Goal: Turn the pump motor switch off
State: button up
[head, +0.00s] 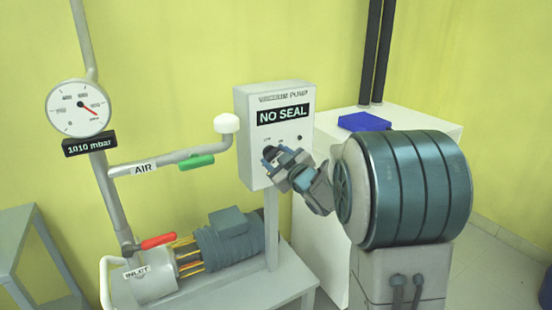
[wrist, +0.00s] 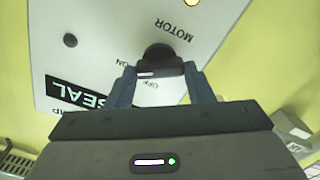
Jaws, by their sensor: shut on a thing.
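The vacuum pump control box (head: 246,140) is a pale panel with a black "NO SEAL" display. Its motor switch is a dark round knob with a grip bar (wrist: 158,58), seen in the wrist view near the labels "MOTOR", "ON" and "OFF". My gripper (head: 272,156) is at the panel front in the head view and largely covers the switch. In the wrist view my gripper (wrist: 161,76) has its two blue-grey fingers closed on either side of the knob's bar. A white mark shows on the bar, towards the "OFF" label.
A yellow lamp (wrist: 191,2) glows on the panel. Left of the box are a pipe with a green valve handle (head: 197,162), a red handle (head: 158,241) and a round gauge (head: 79,108) above a "1010 mbar" display. The pump motor (head: 232,238) sits below. A white cabinet (head: 415,122) stands behind.

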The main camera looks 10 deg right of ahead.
jog(key=shift+f+n+b, duration=0.15)
jog(key=shift+n+b, duration=0.25)
jog(key=shift+b, duration=0.3)
jog(key=shift+f+n+b, duration=0.15)
jog(key=shift+n+b, duration=0.35)
jog(key=shift+b, duration=0.5)
jog(key=shift+o, duration=0.2)
jog(key=n+b, duration=0.3)
jog(key=b, duration=0.1)
jog(key=shift+n+b, duration=0.3)
jog(key=shift+b, duration=0.1)
jog(key=n+b, duration=0.4)
jog(key=shift+a, duration=0.1)
jog(key=shift+c, duration=0.2)
jog(key=shift+n+b, duration=1.15)
jog(key=shift+n, duration=0.15)
